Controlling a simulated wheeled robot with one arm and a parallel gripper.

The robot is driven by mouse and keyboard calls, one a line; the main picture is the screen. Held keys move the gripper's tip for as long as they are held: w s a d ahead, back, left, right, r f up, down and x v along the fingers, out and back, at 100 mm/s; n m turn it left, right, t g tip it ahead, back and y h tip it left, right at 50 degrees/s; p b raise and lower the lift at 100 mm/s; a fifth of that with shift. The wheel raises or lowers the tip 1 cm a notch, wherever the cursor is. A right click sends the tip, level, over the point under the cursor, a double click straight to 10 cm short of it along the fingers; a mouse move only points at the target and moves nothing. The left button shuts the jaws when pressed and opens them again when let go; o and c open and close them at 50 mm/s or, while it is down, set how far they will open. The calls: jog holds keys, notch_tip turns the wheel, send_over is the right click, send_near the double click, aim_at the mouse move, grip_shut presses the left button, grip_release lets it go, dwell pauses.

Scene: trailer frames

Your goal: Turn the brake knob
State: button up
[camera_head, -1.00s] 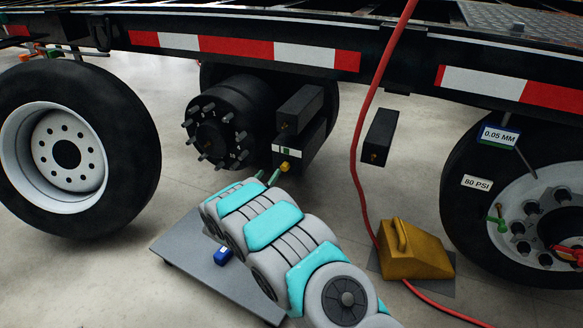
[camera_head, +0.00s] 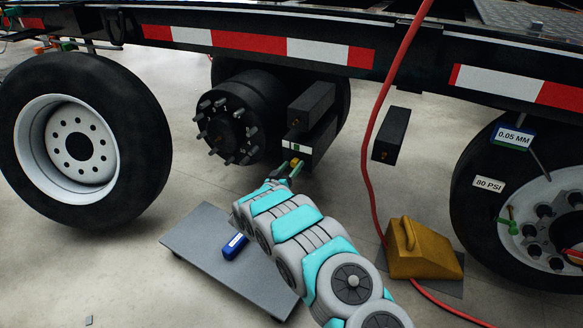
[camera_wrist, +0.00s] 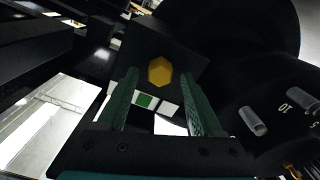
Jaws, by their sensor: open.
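The brake knob is a yellow hexagonal knob (camera_wrist: 160,71) on the face of a dark box (camera_wrist: 188,52) in the wrist view. In the head view the small yellow knob (camera_head: 295,162) shows at the lower end of a black box (camera_head: 322,140) beside the wheel hub. My gripper (camera_wrist: 160,80) is open, with one green finger on each side of the knob in the picture. I cannot tell whether the fingers touch it or how deep they reach. In the head view my gripper (camera_head: 284,172) is small, right at the knob.
A black hub with studs (camera_head: 232,118) stands left of the box. Another black box (camera_head: 390,135) hangs to the right, near a red hose (camera_head: 369,150). A grey platform (camera_head: 200,235) bears a blue object (camera_head: 234,246). A yellow chock (camera_head: 425,258) is on the floor.

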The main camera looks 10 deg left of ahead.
jog(key=shift+w, duration=0.1)
grip_shut()
dwell(0.5)
